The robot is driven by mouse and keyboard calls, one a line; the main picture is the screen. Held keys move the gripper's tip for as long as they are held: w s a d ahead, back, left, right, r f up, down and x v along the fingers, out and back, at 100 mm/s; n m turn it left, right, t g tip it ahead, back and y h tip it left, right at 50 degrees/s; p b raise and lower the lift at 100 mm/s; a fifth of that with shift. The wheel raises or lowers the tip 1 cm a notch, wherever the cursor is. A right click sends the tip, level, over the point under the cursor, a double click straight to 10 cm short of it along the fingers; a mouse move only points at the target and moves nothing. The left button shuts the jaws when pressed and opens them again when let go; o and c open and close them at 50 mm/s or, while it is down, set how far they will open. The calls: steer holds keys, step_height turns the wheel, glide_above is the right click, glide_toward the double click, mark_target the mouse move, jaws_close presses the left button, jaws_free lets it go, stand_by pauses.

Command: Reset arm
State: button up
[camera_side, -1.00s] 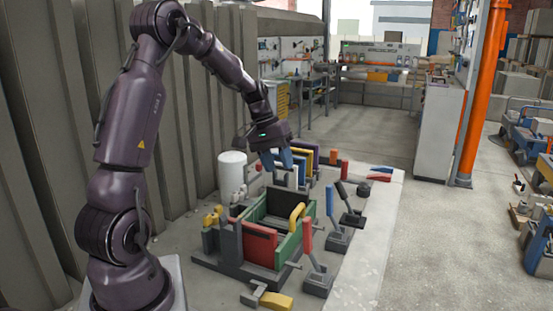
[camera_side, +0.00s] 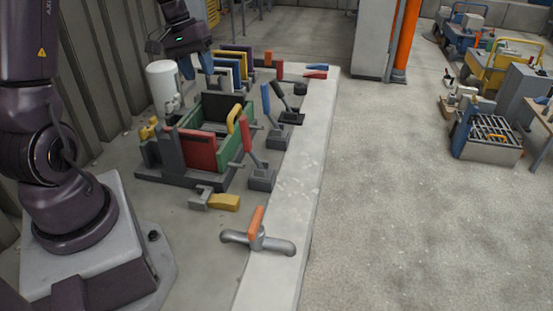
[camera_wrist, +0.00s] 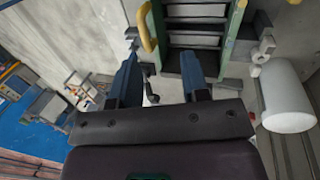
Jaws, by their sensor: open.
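My gripper (camera_side: 196,70) is open and empty, at the top left of the side view. It hangs above the work area, between the white cylinder and the racked panels. In the wrist view its two blue fingers (camera_wrist: 162,78) are apart with nothing between them. The panel mould (camera_side: 160,178) stands in front of it, with a red panel (camera_side: 198,148), a dark panel (camera_side: 220,106), green sides and a yellow handle (camera_side: 239,118). Part of the mould (camera_wrist: 228,50) shows at the top of the wrist view. My upper arm is cut off by the side view's edge.
A white cylinder (camera_side: 163,82) stands left of the coloured panels (camera_side: 236,60); it is at right in the wrist view (camera_wrist: 287,95). Levers (camera_side: 256,160) line the mould's right side.

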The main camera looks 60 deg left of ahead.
steer(key=s+d+r+m+t+y, duration=0.1)
steer(key=s+d+r+m, duration=0.2)
steer(key=d, duration=0.5)
steer(key=s+d+r+m+t, duration=0.1)
steer(key=s+d+r+m, duration=0.2)
steer(key=d, duration=0.5)
steer(key=s+d+r+m+t+y, duration=0.1)
steer(key=s+d+r+m, duration=0.2)
steer(key=d, duration=0.4)
steer(key=shift+s+d+r+t+y, duration=0.3)
steer(key=shift+s+d+r, duration=0.1)
steer(key=shift+s+r, duration=0.5)
